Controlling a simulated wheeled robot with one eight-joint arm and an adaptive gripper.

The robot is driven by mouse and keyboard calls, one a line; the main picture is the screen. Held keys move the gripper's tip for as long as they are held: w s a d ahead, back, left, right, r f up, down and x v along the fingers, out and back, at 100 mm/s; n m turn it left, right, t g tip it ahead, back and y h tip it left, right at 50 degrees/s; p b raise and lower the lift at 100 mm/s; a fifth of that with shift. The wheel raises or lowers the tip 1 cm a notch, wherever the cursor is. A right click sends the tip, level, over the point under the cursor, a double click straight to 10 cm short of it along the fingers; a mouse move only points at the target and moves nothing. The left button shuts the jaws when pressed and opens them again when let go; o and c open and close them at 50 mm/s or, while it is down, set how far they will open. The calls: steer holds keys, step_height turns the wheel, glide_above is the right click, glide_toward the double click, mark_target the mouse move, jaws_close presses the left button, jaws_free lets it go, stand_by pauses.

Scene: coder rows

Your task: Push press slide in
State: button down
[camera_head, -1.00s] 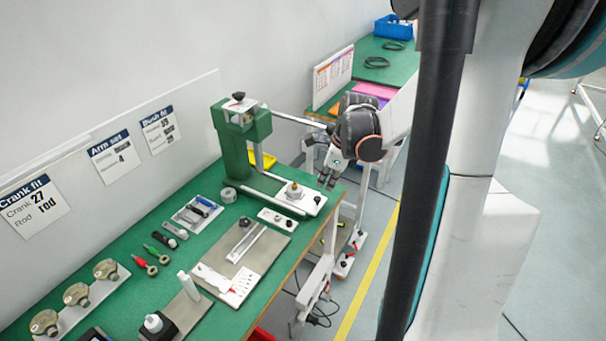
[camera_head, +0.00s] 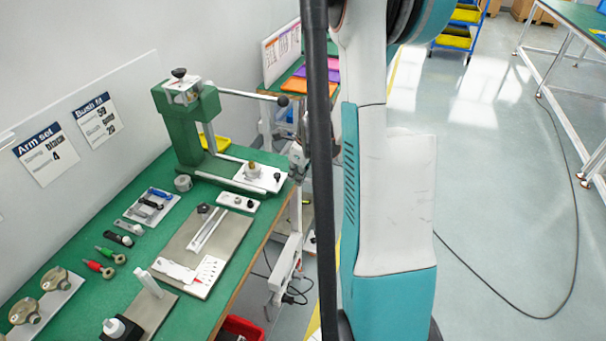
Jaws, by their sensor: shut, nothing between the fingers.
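The green arbor press (camera_head: 187,130) stands at the far end of the green bench. Its slide (camera_head: 262,181) is a white plate carrying a brass-coloured piece (camera_head: 253,169) and a dark knob. It sits out at the bench's right edge, clear of the press column, with a pale rail running back towards the press. The press lever (camera_head: 243,95) reaches right and ends in a black knob. My gripper (camera_head: 297,172) is shut and empty, just right of the slide's outer end. My own column partly hides it, and I cannot tell whether it touches the slide.
A steel plate with a white fixture (camera_head: 200,270) lies in front of the press. Small tools, a grey ring (camera_head: 183,183) and crank parts (camera_head: 42,300) lie along the bench's left side. A red bin (camera_head: 240,329) is below. Open floor lies to the right.

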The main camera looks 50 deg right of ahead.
mark_target(246, 167)
steer(key=shift+w+a+f, duration=0.1)
steer(key=shift+w+a, duration=0.1)
steer(key=shift+w, duration=0.45)
steer(key=shift+w+a+f, duration=0.1)
steer(key=shift+w+a, duration=0.1)
steer(key=shift+w, duration=0.4)
steer(key=w+a, duration=0.2)
steer(key=w, duration=0.2)
steer(key=w+a, duration=0.1)
steer(key=w, duration=0.4)
steer(key=w+a, duration=0.2)
steer(key=w, duration=0.2)
steer(key=shift+w+a, duration=0.35)
